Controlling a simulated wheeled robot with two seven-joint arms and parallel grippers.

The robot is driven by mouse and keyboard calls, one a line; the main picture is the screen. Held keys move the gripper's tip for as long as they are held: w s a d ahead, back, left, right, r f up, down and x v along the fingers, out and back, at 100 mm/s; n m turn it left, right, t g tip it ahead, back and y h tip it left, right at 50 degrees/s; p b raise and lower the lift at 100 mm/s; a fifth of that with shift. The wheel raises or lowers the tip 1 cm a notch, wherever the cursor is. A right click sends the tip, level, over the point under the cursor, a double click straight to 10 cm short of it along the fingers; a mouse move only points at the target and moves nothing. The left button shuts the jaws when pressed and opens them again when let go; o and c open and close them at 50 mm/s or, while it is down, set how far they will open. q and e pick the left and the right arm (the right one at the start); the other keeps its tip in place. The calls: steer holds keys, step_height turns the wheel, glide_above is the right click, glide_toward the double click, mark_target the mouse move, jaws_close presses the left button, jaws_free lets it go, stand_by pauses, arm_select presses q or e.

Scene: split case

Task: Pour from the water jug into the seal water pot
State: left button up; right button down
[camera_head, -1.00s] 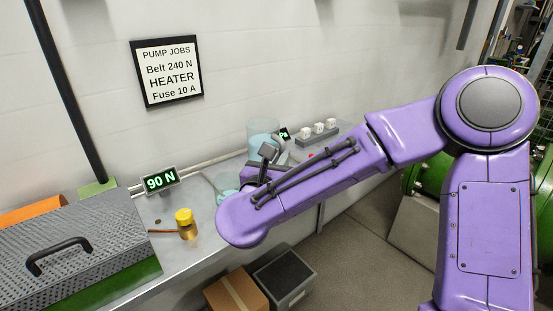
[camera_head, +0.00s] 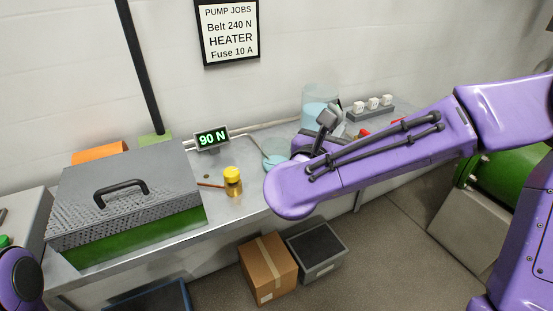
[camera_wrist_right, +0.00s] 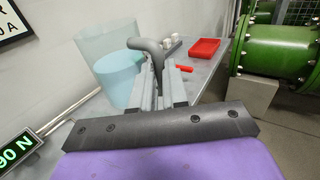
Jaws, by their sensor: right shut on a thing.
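The water jug (camera_head: 321,97) is clear, with pale blue water in its lower part. It looks upright at the back of the bench; I cannot tell whether it touches the top. In the right wrist view the jug (camera_wrist_right: 112,75) is left of my right gripper (camera_wrist_right: 158,78), whose fingers are shut on its dark grey handle (camera_wrist_right: 147,45). In the head view my right forearm hides most of this gripper. A shallow pale blue vessel (camera_head: 276,162), partly behind my right wrist, may be the seal water pot; I cannot be sure. My left gripper is out of view.
A brass piece with a yellow cap (camera_head: 232,174) stands left of my right wrist. The display reading 90 N (camera_head: 211,138) is behind it. A perforated grey cover (camera_head: 150,170) fills the left bench. A red tray (camera_wrist_right: 204,47) and white-topped block (camera_head: 372,106) are right of the jug.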

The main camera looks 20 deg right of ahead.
stand_by(0.4)
steer(key=w+a+r+n+t+y, duration=0.1)
steer(key=w+a+n+t+y, duration=0.3)
steer(key=w+n+y, duration=0.6)
steer(key=w+a+n+t+y, duration=0.3)
steer(key=w+a+y, duration=0.4)
steer(key=w, duration=0.7)
steer(key=shift+w+r+n+g+y, duration=0.85)
steer(key=shift+r+n+g+y, duration=1.2)
steer(key=shift+y, duration=1.75)
steer(key=d+r+n+g+y, duration=0.1)
steer(key=d+r+n+y, duration=0.2)
steer(key=d, duration=0.8)
steer(key=s+d+f+g, duration=0.1)
steer(key=s+d+f, duration=0.1)
steer(key=d+f, duration=0.4)
steer(key=s+d+f+g+y, duration=0.1)
steer(key=s+d+f, duration=0.1)
steer(key=d+f, duration=0.5)
steer(key=d+n, duration=0.1)
steer(key=d, duration=0.2)
steer(key=shift+s+f, duration=0.25)
steer(key=shift+s, duration=0.1)
